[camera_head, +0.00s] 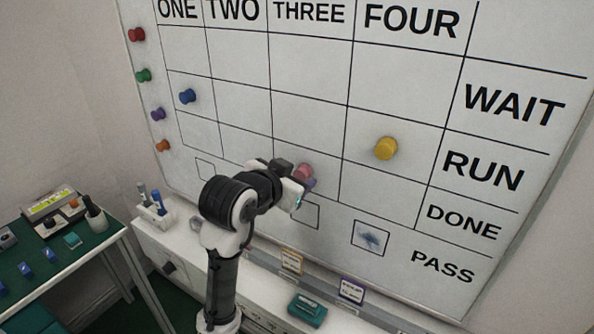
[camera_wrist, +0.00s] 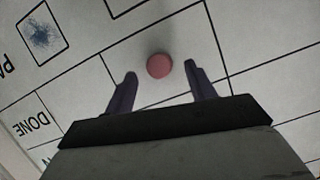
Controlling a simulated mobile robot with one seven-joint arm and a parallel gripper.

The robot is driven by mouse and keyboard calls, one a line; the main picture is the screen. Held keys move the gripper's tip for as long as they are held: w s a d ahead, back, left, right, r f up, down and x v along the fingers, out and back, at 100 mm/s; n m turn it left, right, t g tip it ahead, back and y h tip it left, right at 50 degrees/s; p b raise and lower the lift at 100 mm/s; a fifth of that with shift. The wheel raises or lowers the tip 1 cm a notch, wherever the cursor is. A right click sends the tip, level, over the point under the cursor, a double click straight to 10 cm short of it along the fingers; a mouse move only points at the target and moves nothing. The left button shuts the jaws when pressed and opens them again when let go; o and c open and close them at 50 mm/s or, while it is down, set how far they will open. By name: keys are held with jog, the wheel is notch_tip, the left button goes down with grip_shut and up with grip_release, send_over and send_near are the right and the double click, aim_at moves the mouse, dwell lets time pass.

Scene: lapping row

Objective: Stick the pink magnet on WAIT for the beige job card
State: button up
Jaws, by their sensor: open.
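The pink magnet (camera_head: 303,172) sits on the whiteboard (camera_head: 310,65), in column THREE and what looks like the DONE row. In the wrist view the pink magnet (camera_wrist: 159,66) is round and lies between and slightly beyond my fingertips. My gripper (camera_wrist: 160,78) is open, facing the board, with one finger on either side of the magnet and gaps between; in the head view the wrist partly hides this spot. The beige job card (camera_head: 291,262) stands on the ledge below the board; its writing is too small to read. The WAIT label (camera_head: 514,106) is at the board's right.
A yellow magnet (camera_head: 386,148) is in column FOUR, RUN row; a blue magnet (camera_head: 187,96) is in column ONE. Several magnets line the left edge. A purple card (camera_head: 351,291) and a teal box (camera_head: 307,310) are below. Column THREE above the pink magnet looks clear.

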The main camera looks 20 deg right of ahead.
jog(key=shift+x, duration=1.05)
jog(key=c, duration=1)
jog(key=shift+a, duration=0.15)
jog(key=shift+c, duration=0.2)
jog(key=shift+s, duration=0.1)
jog(key=shift+s+a, duration=0.85)
jog(key=shift+a, duration=0.3)
jog(key=shift+s+a+p, duration=0.2)
jog(key=shift+s+a, duration=0.75)
jog(key=shift+a, duration=0.2)
jog(key=shift+s+a+p, duration=0.15)
jog(key=shift+s+a, duration=0.75)
jog(key=shift+a, duration=0.3)
